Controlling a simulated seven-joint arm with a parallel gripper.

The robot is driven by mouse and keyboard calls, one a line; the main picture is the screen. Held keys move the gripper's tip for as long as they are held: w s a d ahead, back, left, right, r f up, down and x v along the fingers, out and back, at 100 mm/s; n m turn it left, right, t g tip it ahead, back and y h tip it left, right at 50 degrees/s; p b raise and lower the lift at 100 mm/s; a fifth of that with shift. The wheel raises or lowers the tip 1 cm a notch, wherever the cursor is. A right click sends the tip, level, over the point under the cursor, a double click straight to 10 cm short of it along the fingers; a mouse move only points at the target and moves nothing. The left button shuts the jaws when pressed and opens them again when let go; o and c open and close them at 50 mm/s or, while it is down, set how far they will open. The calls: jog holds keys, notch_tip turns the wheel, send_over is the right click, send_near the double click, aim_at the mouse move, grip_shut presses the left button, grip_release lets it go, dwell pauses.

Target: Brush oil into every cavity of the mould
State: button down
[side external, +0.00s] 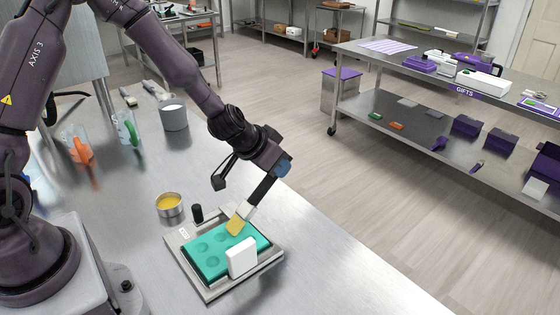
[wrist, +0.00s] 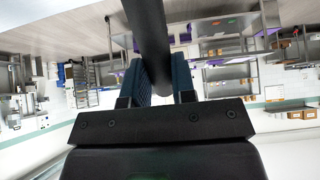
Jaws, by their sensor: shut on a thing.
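My gripper (side external: 282,168) is shut on the dark handle of a brush (side external: 240,219), tilted with its yellowish bristles pointing down. The bristle end is at the far part of the teal mould (side external: 205,263); I cannot tell whether it touches the surface. In the wrist view the dark brush handle (wrist: 150,40) runs between my gripper's two blue pads (wrist: 160,80). The mould has round cavities and lies in a metal tray (side external: 212,296). Some cavities are hidden behind the brush and a white block. A small metal cup of yellow oil (side external: 169,205) stands behind the tray, to the left.
A white block (side external: 242,257) stands upright at the mould's near right side. A small black cylinder (side external: 197,213) stands by the tray's far edge. A grey pot (side external: 173,116) and jugs (side external: 127,129) stand farther back. The steel table is clear to the front right.

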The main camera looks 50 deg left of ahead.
aim_at(264, 181)
jog(key=shift+s+f, duration=0.1)
jog(key=shift+s, duration=1.25)
jog(key=shift+s, duration=0.3)
jog(key=shift+s+f, duration=0.15)
jog(key=shift+s, duration=1.4)
jog(key=shift+s+r, duration=0.15)
jog(key=shift+r, duration=0.15)
jog(key=shift+s, duration=0.1)
